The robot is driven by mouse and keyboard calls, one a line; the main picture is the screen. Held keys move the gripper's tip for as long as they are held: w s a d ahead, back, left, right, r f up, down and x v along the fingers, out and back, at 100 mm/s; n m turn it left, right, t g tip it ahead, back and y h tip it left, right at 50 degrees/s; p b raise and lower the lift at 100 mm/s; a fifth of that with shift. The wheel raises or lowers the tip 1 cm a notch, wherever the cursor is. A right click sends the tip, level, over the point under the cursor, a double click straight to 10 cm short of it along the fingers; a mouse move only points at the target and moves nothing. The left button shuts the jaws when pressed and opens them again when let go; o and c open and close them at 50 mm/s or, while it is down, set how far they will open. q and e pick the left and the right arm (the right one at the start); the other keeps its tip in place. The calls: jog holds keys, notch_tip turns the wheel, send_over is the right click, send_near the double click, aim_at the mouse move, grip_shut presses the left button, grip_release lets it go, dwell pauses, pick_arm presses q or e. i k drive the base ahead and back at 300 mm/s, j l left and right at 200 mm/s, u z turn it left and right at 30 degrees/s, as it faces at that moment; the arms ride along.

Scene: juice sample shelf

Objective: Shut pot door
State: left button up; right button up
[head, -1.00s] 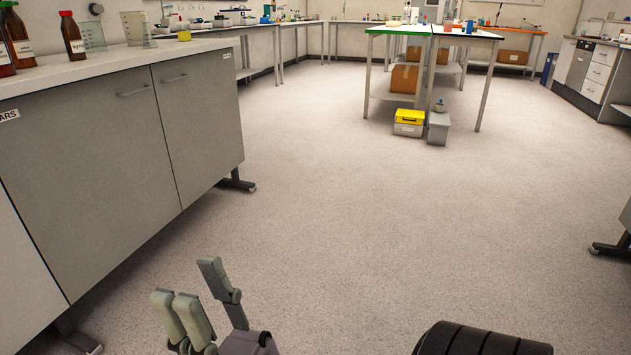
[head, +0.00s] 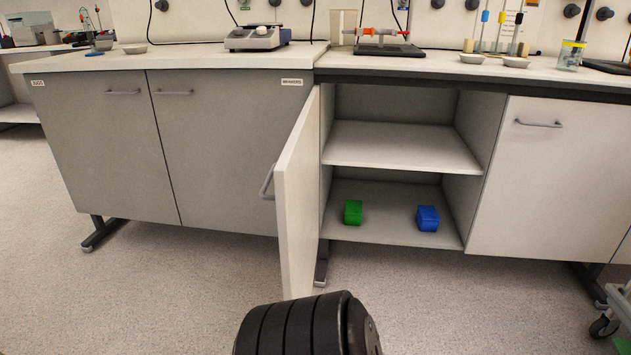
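An open white cabinet door (head: 300,195) stands swung out toward me, hinged at the left side of an open cupboard. A grey bar handle (head: 267,183) sits on its left-facing side. Inside the cupboard is a middle shelf (head: 395,146). A green block (head: 353,212) and a blue block (head: 427,218) sit on the cupboard floor. No pot door label can be read on the open door. Neither of my grippers shows in the head view now; only a black rounded arm part of mine is at the bottom.
Closed grey doors (head: 100,145) stand to the left, and a closed white door (head: 550,180) stands to the right. The worktop above holds a balance (head: 258,38), dishes and a clamp apparatus. The floor (head: 170,300) in front is clear; a wheeled cart is at far right.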

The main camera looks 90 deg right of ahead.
aim_at(296, 174)
jog(key=i+z, duration=0.2)
jog(key=z, duration=0.25)
jog(key=i+z, duration=0.15)
jog(key=z, duration=0.3)
jog(key=i+z, duration=0.2)
jog(key=z, duration=0.25)
jog(key=i+j+z, duration=0.15)
jog(key=z, duration=0.3)
jog(key=i+j+z, duration=0.1)
jog(key=j+z, duration=0.15)
jog(key=z, duration=0.15)
jog(key=i+z, duration=0.15)
jog(key=z, duration=0.35)
jog(key=i+j+z, duration=0.15)
jog(key=z, duration=0.3)
jog(key=i+j+z, duration=0.1)
jog(key=z, duration=0.4)
jog(key=j, duration=0.1)
